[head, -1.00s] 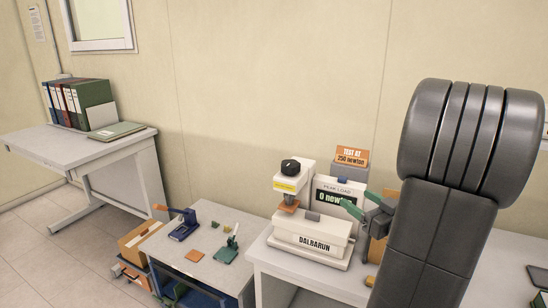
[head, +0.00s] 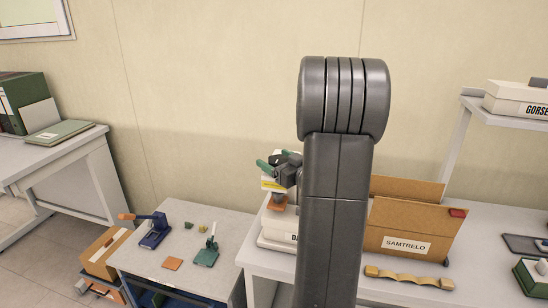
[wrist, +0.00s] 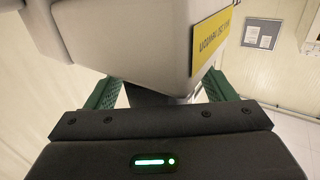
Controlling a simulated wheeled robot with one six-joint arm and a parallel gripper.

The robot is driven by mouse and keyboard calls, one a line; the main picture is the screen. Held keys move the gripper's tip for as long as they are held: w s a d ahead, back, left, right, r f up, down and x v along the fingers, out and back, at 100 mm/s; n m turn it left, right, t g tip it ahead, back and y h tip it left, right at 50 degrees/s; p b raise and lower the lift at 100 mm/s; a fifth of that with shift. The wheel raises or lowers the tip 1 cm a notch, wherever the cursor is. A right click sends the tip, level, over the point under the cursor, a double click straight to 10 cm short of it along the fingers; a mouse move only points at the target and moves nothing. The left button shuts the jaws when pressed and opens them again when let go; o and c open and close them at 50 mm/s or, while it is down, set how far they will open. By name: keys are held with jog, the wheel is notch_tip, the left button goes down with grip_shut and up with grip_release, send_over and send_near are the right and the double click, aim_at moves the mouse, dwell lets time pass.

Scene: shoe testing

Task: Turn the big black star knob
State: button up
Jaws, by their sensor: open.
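The big black star knob belongs to the white testing machine (head: 268,228). In the head view my gripper (head: 272,160) and arm cover the place where it sits, and I cannot make it out there. In the wrist view, which is upside down, the machine's head (wrist: 135,40) with its yellow label (wrist: 213,38) fills the top. A dark shape (wrist: 148,97), probably the knob, shows partly between my gripper's (wrist: 163,82) two green fingers. The fingers are apart, one on each side of it. Whether they touch it I cannot tell.
A cardboard box (head: 408,225) marked SAMTRELO and a tan wavy piece (head: 408,277) are to the right of my arm. A low table (head: 215,263) on the left holds small tools. A shelf (head: 452,140) stands at far right.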

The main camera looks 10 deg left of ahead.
jog(key=shift+w+a, duration=0.35)
jog(key=shift+a, duration=0.15)
jog(key=c, duration=1)
jog(key=shift+f+m+t+h+b, duration=0.2)
jog(key=shift+m+t+h+b, duration=0.15)
jog(key=shift+b, duration=0.5)
